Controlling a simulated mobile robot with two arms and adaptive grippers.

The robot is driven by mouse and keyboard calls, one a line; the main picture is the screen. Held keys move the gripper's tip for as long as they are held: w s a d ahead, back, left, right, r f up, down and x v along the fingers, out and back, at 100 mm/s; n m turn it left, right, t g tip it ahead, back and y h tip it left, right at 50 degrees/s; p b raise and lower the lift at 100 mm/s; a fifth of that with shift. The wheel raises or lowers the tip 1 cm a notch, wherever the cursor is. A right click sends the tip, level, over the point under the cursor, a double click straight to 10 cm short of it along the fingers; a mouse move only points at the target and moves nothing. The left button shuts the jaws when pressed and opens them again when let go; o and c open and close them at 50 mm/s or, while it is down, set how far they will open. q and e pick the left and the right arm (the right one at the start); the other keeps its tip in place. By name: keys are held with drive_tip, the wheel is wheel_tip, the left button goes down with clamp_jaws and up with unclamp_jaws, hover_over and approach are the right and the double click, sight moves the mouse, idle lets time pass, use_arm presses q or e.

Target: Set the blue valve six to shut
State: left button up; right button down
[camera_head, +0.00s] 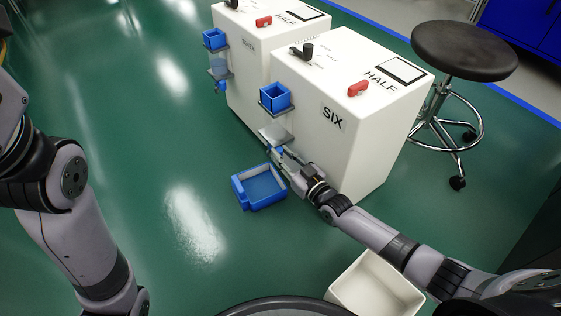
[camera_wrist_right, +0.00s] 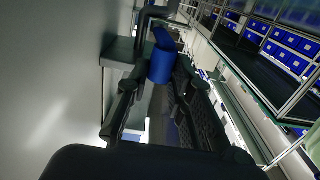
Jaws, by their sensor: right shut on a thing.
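The white cabinet labelled SIX (camera_head: 333,117) stands in the middle right of the head view, with a blue hopper (camera_head: 275,97) on its left face. Below the hopper, my right gripper (camera_head: 279,155) is at the outlet and largely covers the blue valve. In the right wrist view the blue valve (camera_wrist_right: 162,66) is between the fingers of the right gripper (camera_wrist_right: 157,80), which is shut on it. The valve hangs under a grey bracket (camera_wrist_right: 120,53). Its exact handle angle is hard to tell. My left arm shows at the left, but its gripper is out of view.
A blue tray (camera_head: 236,195) sits on the green floor below the outlet. A cream bin (camera_head: 347,289) is near my right arm. A similar cabinet (camera_head: 247,75) stands behind, and a black stool (camera_head: 465,50) to the right. The floor at the left is clear.

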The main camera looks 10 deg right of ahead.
drive_tip(key=shift+w+d+y, duration=0.1)
drive_tip(key=shift+d+y, duration=0.05)
drive_tip(key=shift+y, duration=0.15)
drive_tip(key=c, duration=1.4)
unclamp_jaws()
drive_tip(key=v, duration=1.2)
drive_tip(key=shift+r, duration=0.15)
